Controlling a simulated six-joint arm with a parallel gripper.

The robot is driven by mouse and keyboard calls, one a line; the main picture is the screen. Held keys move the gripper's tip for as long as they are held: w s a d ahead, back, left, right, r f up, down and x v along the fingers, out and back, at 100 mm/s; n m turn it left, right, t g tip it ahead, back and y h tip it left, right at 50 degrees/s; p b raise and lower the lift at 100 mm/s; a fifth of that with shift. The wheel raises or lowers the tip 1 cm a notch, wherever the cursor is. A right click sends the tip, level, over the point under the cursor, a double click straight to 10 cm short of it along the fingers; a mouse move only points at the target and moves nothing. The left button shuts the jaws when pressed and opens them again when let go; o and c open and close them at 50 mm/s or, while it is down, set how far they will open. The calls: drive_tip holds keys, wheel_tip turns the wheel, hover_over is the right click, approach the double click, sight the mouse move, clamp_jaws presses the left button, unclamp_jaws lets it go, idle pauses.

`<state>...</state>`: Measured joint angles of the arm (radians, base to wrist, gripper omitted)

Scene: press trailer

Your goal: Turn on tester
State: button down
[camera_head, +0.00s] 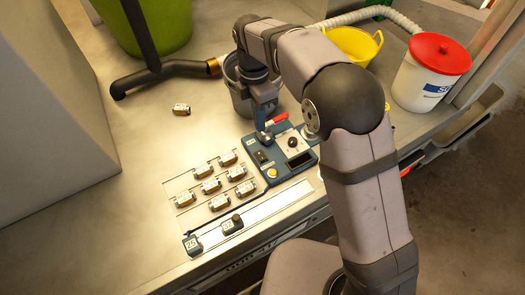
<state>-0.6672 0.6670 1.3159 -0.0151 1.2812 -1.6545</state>
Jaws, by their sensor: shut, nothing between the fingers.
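The tester (284,174) is a dark blue box on the metal worktop, right of centre. Its top carries a red lever (277,119) at the back edge, a black knob (292,142) on a light panel, a black switch (261,157) on the left, a yellow button (272,173) near the front left corner and a dark window (300,160). My gripper (264,133) is shut and empty, pointing down over the back left part of the tester, beside the red lever. I cannot tell whether it touches the tester. My arm covers the area to the tester's right.
Several small labelled parts (210,186) sit in rows left of the tester; one (181,109) lies apart. A light rail (265,211) with dark blocks runs in front. A grey bucket (239,98), yellow basket (354,45) and red-lidded white bucket (428,85) stand behind.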

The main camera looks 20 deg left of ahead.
sight(261, 156)
idle(0.5)
drive_tip(key=f, duration=0.4)
drive_tip(key=f+p, duration=0.1)
drive_tip(key=f, duration=0.4)
drive_tip(key=s+d+f+p, duration=0.1)
drive_tip(key=f, duration=0.4)
drive_tip(key=shift+s+d, duration=0.1)
drive_tip(key=shift+s+d+f, duration=0.1)
drive_tip(key=shift+f, duration=0.05)
idle(0.4)
drive_tip(key=shift+w+a, duration=0.6)
drive_tip(key=shift+r, duration=0.2)
